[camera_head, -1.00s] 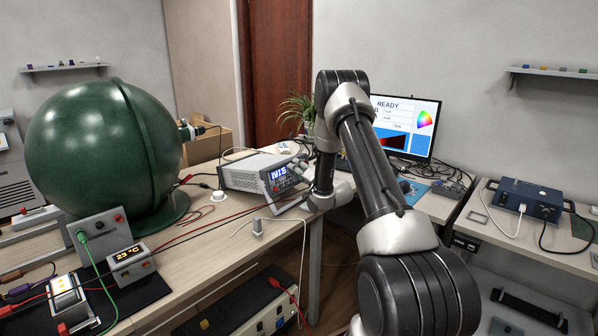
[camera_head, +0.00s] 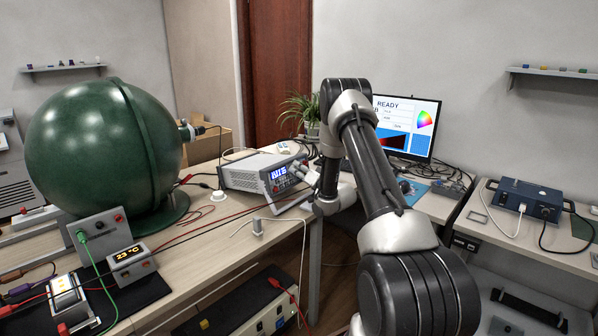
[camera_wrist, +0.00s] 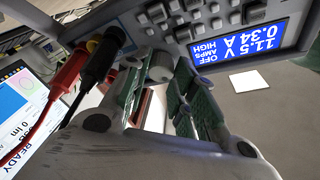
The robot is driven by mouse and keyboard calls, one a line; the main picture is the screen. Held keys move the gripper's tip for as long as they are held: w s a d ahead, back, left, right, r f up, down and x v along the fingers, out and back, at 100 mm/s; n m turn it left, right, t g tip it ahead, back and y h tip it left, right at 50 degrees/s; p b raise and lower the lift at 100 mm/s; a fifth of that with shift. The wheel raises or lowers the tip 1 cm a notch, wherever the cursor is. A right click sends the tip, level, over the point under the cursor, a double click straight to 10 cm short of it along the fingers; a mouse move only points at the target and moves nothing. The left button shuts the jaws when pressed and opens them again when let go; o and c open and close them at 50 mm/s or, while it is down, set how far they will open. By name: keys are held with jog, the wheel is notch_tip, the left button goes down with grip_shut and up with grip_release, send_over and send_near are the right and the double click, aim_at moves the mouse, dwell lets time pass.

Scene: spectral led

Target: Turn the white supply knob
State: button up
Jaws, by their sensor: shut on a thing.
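The grey bench supply (camera_head: 245,170) stands on the left bench with its lit blue display. In the wrist view its front panel (camera_wrist: 137,38) appears upside down; the display (camera_wrist: 240,45) reads 11.5 V and 0.34 A, with "OFF", "AMPS" and "HIGH". The whitish round supply knob (camera_wrist: 160,66) sticks out of the panel between the two green-padded fingers of my gripper (camera_wrist: 158,73). My gripper is shut on the knob. In the head view my gripper (camera_head: 302,172) is at the right of the supply's front, and the knob is hidden there.
Red and black plugs (camera_wrist: 98,65) with leads stick out of the panel close beside my gripper. A large green sphere (camera_head: 95,150) stands at left. The monitor (camera_head: 407,128) showing READY is behind my arm.

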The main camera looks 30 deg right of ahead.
jog(key=shift+d+f+n+y, duration=0.1)
jog(key=shift+n+y, duration=0.5)
jog(key=shift+n, duration=1)
jog(key=o, duration=1)
jog(key=shift+o, duration=0.2)
